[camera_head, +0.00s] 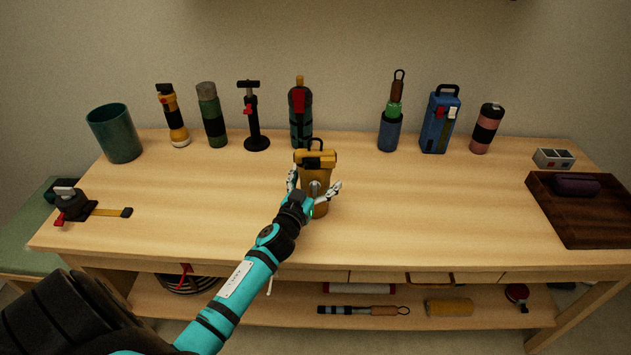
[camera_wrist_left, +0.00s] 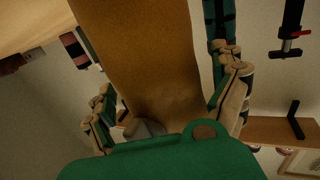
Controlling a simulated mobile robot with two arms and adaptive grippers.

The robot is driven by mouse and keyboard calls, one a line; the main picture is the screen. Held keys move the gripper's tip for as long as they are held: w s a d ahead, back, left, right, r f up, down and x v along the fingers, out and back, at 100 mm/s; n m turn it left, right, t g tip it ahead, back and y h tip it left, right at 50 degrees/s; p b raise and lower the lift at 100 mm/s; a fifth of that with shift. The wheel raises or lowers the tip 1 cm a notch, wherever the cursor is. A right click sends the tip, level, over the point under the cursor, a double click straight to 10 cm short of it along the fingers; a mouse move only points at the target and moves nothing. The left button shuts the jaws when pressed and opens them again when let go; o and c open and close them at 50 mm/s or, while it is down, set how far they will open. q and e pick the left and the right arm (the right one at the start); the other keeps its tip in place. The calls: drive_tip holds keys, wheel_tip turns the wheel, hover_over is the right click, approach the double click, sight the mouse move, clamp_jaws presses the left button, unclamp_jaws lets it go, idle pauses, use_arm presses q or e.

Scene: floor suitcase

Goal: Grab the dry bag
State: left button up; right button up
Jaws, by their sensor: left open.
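The dry bag looks to be the mustard-yellow upright bag (camera_head: 317,172) with a dark strap and handle on top. It stands on the wooden table, near the middle. My left gripper (camera_head: 315,184) is open at the bag's front, with one finger on each side of it. In the left wrist view the bag's mustard side (camera_wrist_left: 145,55) fills the space between the spread fingers (camera_wrist_left: 168,88). I cannot tell whether the fingers touch it. My right gripper is in neither view.
A red-and-dark bottle (camera_head: 301,115) stands close behind the bag. A black pump (camera_head: 254,125), a green bottle (camera_head: 211,118), a flashlight (camera_head: 173,118) and a teal cup (camera_head: 116,135) stand left of it. A blue case (camera_head: 438,122) stands right. The table's right middle is clear.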

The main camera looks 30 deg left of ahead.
use_arm(q)
drive_tip(key=c, duration=1.5)
drive_tip(key=shift+c, duration=0.2)
drive_tip(key=shift+r, duration=0.1)
